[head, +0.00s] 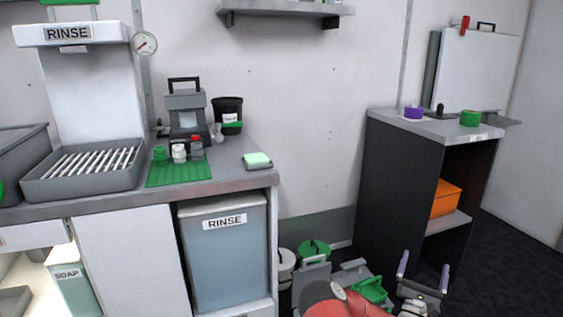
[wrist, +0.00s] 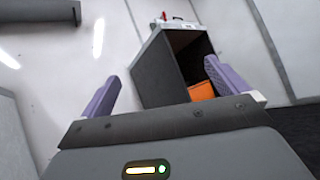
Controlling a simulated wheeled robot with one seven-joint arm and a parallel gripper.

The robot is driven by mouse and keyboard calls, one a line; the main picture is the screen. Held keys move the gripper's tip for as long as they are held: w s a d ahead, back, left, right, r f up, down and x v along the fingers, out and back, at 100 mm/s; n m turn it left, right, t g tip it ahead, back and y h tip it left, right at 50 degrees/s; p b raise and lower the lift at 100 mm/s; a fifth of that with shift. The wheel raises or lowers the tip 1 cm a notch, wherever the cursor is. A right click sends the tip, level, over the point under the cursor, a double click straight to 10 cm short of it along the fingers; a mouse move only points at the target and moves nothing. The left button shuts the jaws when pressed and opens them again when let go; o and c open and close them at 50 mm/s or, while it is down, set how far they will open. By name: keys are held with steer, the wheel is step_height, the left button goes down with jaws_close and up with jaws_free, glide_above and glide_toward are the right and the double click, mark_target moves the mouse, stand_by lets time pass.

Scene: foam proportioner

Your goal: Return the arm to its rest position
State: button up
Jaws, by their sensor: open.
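My gripper (head: 424,270) is at the lower right of the head view, low in front of the dark cabinet. Its two purple-lined fingers stand apart, with nothing between them. In the wrist view my gripper (wrist: 170,98) also shows open, with the cabinet and an orange box seen beyond the fingers. My red and grey arm links show at the bottom of the head view. The gripper appears apart from the cabinet.
The dark cabinet (head: 395,180) holds an orange box (head: 445,198) and has purple and green rolls on top. A counter (head: 235,182) with a green mat stands left. Lidded buckets (head: 314,250) sit on the floor between them, near my arm.

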steer(key=s+d+r+m+g+h, duration=0.4)
steer(key=s+m+g, duration=0.4)
steer(key=m+g, duration=0.45)
steer(key=s+d+r+m+g+h, duration=0.2)
steer(key=s+r+m+g+h, duration=0.3)
steer(key=s+m+g, duration=0.7)
steer(key=s+a+m+g+y, duration=0.3)
steer(key=s+a+y, duration=0.3)
steer(key=y, duration=0.4)
steer(key=s+a+r+t+y, duration=0.2)
steer(key=s+a+t+y, duration=0.1)
steer(key=a, duration=0.6)
steer(key=s+a+r+t+y, duration=0.2)
steer(key=s+a+t+y, duration=0.1)
steer(key=a, duration=0.6)
steer(key=s+a+r+t+y, duration=0.3)
steer(key=a+t+y, duration=0.2)
steer(key=a, duration=0.3)
steer(key=shift+a+y, duration=0.4)
steer(key=shift+y, duration=0.2)
steer(key=shift+n, duration=0.25)
